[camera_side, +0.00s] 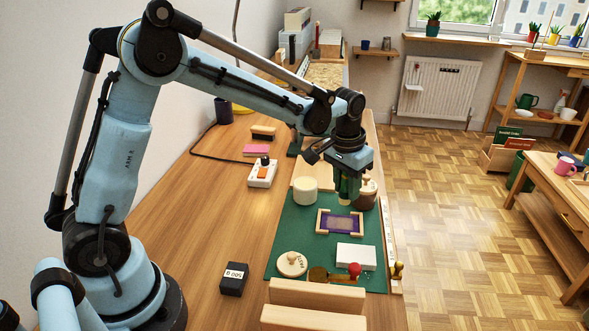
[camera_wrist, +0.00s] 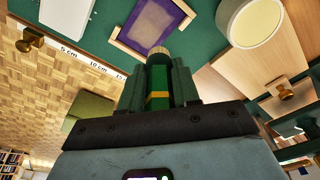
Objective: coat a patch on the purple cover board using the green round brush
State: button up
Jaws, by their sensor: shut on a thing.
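The purple cover board (camera_side: 325,221) lies on the green mat inside a light wooden frame, with a paler grey-tan patch at its middle. It also shows in the wrist view (camera_wrist: 138,25). My gripper (camera_side: 347,188) is shut on the green round brush (camera_wrist: 157,83), which has a yellow band and pale bristles pointing away from my jaws. In the side view the brush hangs bristles down over the far side of the board. The bristles appear just short of the frame's edge in the wrist view; I cannot tell whether they touch anything.
A cream round pot (camera_side: 305,190) stands left of my gripper, and a brown jar (camera_side: 368,198) stands close to its right. A white block (camera_side: 356,256), a round wooden-knobbed weight (camera_side: 292,264) and a red-knobbed tool (camera_side: 354,269) are nearer the front. A ruler (camera_side: 388,239) edges the mat (camera_side: 290,227).

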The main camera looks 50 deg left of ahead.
jog(key=shift+r, duration=1.65)
